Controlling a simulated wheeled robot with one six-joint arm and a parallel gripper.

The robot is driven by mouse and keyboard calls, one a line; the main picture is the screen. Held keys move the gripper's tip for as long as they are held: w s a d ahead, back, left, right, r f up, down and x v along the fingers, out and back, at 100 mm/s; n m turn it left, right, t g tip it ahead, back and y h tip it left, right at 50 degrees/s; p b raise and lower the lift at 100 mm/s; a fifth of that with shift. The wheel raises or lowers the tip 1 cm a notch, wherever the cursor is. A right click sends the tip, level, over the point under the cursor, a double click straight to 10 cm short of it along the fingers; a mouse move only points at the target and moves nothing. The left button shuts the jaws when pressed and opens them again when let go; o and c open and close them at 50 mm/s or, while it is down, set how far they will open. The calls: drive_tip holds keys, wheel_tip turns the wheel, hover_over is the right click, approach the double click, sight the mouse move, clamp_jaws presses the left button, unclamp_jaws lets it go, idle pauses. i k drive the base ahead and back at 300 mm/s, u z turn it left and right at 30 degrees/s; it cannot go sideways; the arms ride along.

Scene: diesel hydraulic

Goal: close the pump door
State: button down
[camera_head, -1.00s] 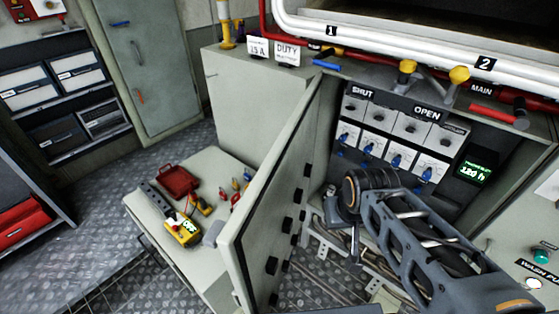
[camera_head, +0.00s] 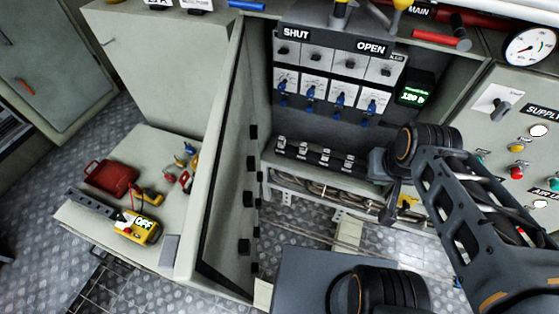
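The pump door (camera_head: 215,150) is a tall grey panel at the left side of the open cabinet. It stands open, swung out towards me, with its edge facing me and several black blocks along its inner side. The cabinet interior (camera_head: 330,150) shows switches under SHUT and OPEN labels, a small green display and a rack of pipes or cables below. My arm comes in from the lower right, and its dark wrist end is in front of the cabinet opening, right of the door and apart from it. My gripper (camera_head: 393,212) is small and dark there; its fingers are not clear.
A grey bench (camera_head: 100,220) left of the door holds a red case (camera_head: 111,177), a yellow meter (camera_head: 139,228) and small tools. A control panel (camera_head: 525,130) with gauge and buttons is at the right.

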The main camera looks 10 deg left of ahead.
sight(217, 253)
drive_tip(key=z, duration=1.05)
drive_tip(key=k, duration=1.8)
drive_tip(key=u, duration=0.9)
drive_tip(key=k, duration=0.35)
drive_tip(key=u, duration=1.4)
drive_tip(key=i, duration=0.7)
drive_tip(key=u, duration=0.2)
